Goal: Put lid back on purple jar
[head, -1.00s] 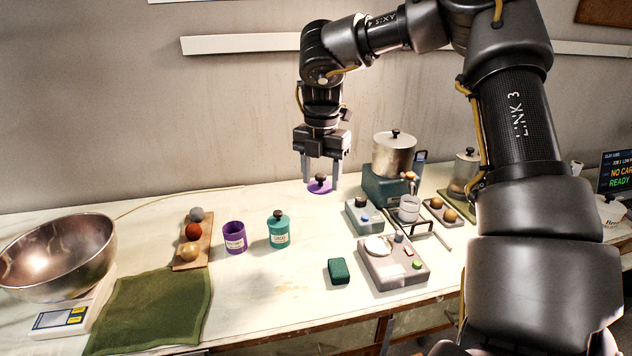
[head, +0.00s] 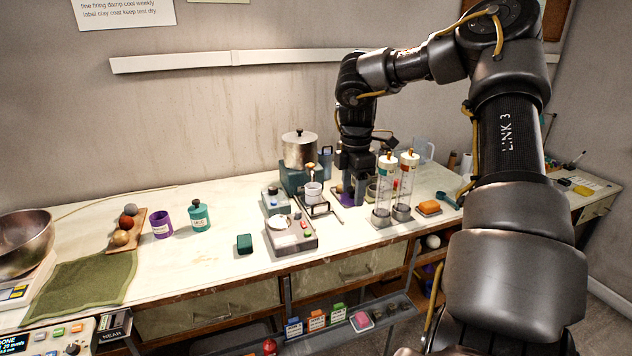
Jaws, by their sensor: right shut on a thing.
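The purple jar (head: 162,226) stands upright and open on the table at the left, with a pale label on its front. My right gripper (head: 354,196) is far to its right, past the metal pot and behind the two clear cylinders. It points down and is shut on the purple lid (head: 347,197), of which only a small purple part shows between the fingers. I cannot tell whether the lid touches the table or hangs just above it. My left gripper is not in view.
A teal jar (head: 199,216) with a dark stopper stands beside the purple jar. A metal pot (head: 299,152), a grey device (head: 290,236) and the clear cylinders (head: 384,195) crowd the middle right. Bare table lies in front of the jars, right of a green cloth (head: 80,283).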

